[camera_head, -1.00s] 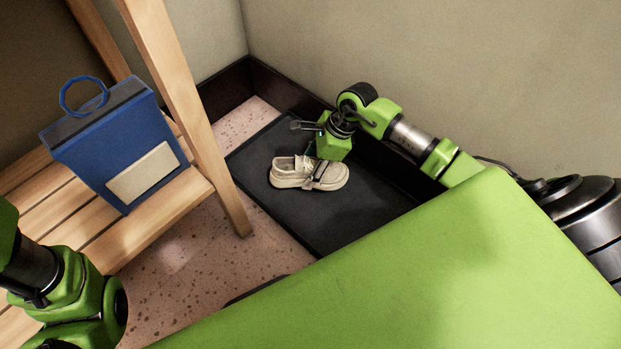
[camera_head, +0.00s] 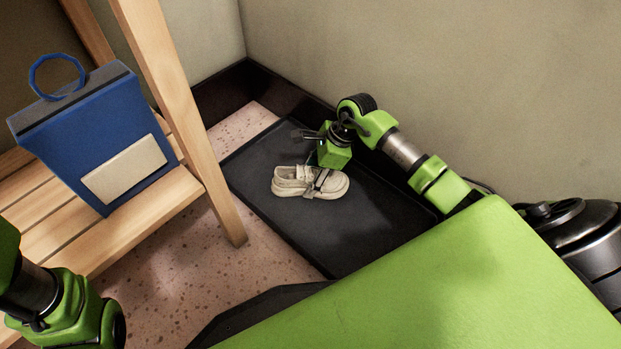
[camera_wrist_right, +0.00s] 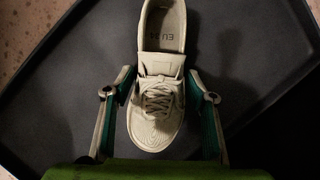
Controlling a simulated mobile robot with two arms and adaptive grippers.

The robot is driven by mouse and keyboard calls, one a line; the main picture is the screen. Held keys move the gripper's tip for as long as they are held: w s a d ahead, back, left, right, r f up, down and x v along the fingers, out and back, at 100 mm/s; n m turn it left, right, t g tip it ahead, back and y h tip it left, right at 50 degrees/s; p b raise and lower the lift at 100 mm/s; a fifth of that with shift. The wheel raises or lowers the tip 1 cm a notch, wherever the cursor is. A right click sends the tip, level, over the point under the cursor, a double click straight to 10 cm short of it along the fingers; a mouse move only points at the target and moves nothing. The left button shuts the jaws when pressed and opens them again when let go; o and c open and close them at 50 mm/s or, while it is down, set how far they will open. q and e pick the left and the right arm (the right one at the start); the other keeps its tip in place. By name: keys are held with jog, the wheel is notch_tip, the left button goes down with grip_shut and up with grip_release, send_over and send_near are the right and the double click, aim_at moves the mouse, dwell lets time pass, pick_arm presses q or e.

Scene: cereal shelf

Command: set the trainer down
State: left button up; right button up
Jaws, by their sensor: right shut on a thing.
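The trainer (camera_head: 292,182) is a cream lace-up shoe, upright, over the dark tray (camera_head: 375,222) on the floor. In the right wrist view the trainer (camera_wrist_right: 155,128) lies between the two fingers, its toe towards my wrist and its heel away. My right gripper (camera_head: 318,180) is shut on the trainer across its sides, and it also shows in the right wrist view (camera_wrist_right: 158,82). A shadow falls on the tray right of the trainer there. I cannot tell whether the sole touches the tray. My left arm shows at the lower left, but its gripper is out of view.
A wooden slatted shelf (camera_head: 75,235) with an upright post (camera_head: 180,110) stands left of the tray. A blue bag-like box (camera_head: 105,130) with a ring handle is on it. A wall and dark skirting (camera_head: 290,100) lie behind the tray. Speckled floor shows between.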

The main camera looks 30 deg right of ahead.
jog(key=o, duration=1.3)
jog(key=p+v, duration=0.7)
jog(key=v, duration=0.4)
jog(key=shift+r, duration=0.1)
jog(key=shift+d+r, duration=0.2)
jog(key=shift+r, duration=0.15)
jog(key=shift+a, duration=0.1)
